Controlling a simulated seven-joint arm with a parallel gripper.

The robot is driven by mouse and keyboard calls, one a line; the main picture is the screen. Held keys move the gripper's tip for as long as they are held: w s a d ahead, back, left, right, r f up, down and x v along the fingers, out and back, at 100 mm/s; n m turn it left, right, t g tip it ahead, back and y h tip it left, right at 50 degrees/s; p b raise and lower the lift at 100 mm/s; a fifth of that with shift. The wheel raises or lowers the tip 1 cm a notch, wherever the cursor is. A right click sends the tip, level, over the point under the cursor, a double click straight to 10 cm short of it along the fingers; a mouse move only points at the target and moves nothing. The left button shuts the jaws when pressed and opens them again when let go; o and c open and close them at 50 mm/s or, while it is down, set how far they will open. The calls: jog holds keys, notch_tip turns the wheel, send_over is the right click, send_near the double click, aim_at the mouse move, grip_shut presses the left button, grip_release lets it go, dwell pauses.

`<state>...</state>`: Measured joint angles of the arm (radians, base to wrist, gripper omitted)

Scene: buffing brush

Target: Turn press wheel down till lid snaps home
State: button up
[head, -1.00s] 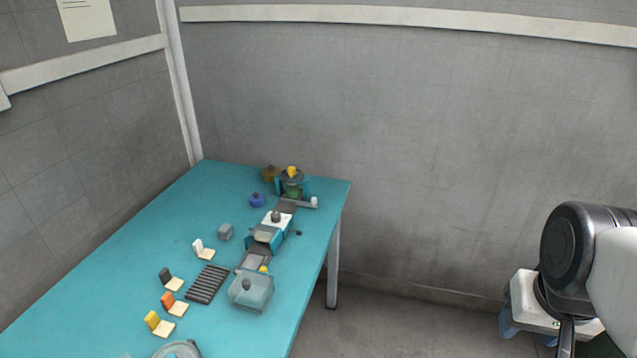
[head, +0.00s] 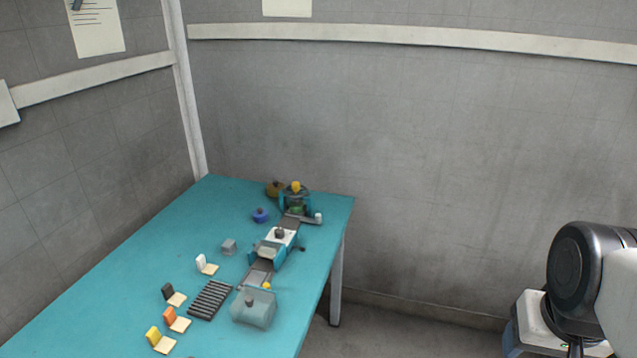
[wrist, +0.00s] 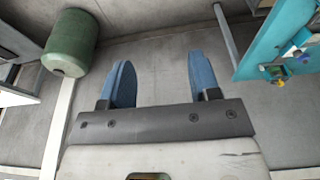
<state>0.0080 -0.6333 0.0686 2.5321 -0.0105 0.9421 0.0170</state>
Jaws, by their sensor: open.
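A second teal-framed station (head: 264,248) with a white top and dark knob (head: 280,232) stands nearer. I cannot tell which carries the press wheel, nor how the lid sits. My gripper (wrist: 162,82) is open and empty in the wrist view, its two blue fingers apart over grey floor. It is away from the table, whose teal edge (wrist: 270,35) shows at upper right there.
The teal table (head: 150,275) also holds a dark ribbed rack (head: 209,299), a translucent lidded box (head: 253,308), a blue pot (head: 260,215), a brown pot (head: 275,188) and several coloured blocks on pale bases. A green cylinder (wrist: 71,43) shows left in the wrist view.

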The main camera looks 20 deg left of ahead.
jog(key=w+a+r+n, duration=0.3)
jog(key=w+a+n, duration=0.1)
jog(key=w, duration=0.6)
jog(key=w+a+r+n+g, duration=0.1)
jog(key=w+a+r+n, duration=0.3)
jog(key=w, duration=0.7)
jog(key=w+a+r+n, duration=0.25)
jog(key=w+a, duration=0.25)
jog(key=w, duration=0.5)
jog(key=n+g, duration=0.2)
jog(key=n, duration=1.5)
send_over(296, 183)
jog(key=shift+m, duration=0.25)
jog(key=f, duration=2.2)
jog(key=shift+s+d+f, duration=0.1)
jog(key=shift+s+d, duration=0.2)
jog(key=shift+d, duration=0.1)
jog(key=shift+w+a+f, duration=0.1)
jog(key=shift+a+f, duration=0.15)
jog(key=shift+a, duration=0.15)
jog(key=shift+f, duration=0.1)
